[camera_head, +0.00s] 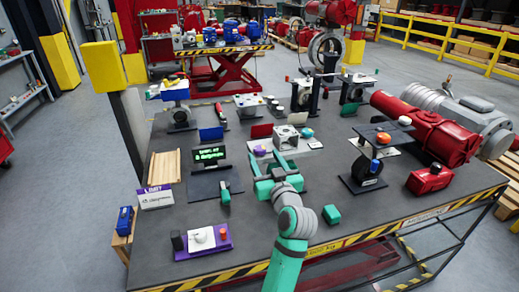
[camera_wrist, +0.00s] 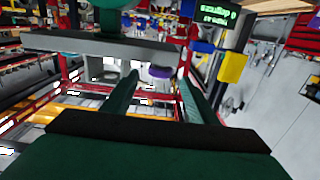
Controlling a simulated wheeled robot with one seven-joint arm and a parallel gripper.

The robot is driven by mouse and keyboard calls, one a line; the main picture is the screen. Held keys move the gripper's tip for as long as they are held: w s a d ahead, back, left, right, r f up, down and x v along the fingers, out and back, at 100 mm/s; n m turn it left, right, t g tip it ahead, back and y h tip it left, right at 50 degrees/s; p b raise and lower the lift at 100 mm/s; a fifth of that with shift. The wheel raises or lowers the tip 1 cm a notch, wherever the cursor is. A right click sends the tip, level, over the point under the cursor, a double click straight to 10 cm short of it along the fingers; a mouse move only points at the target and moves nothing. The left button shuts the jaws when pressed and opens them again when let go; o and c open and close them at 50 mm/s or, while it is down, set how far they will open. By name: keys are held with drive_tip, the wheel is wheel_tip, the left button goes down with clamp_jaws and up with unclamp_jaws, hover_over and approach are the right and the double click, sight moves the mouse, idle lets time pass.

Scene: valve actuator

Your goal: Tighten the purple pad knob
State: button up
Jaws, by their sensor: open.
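A purple pad (camera_head: 183,253) lies flat near the front left of the dark table. It carries a round white knob (camera_head: 200,236), a small dark block and a small red-orange piece. My green gripper (camera_head: 268,170) is open over the middle of the table, up and to the right of the pad in the head view, well apart from it. In the wrist view my open fingers (camera_wrist: 157,80) point away with nothing held between them. A purple disc-like shape (camera_wrist: 160,72) shows beyond them; I cannot tell whether it is part of the pad.
A display with green text (camera_head: 208,155) stands left of my gripper. A white and purple box (camera_head: 156,197) and a wooden block (camera_head: 165,167) are at the left. A post with an orange knob (camera_head: 384,138) and a red box (camera_head: 430,180) stand right.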

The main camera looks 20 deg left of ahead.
sight(261, 153)
drive_tip(key=x, duration=0.6)
drive_tip(key=c, duration=1.1)
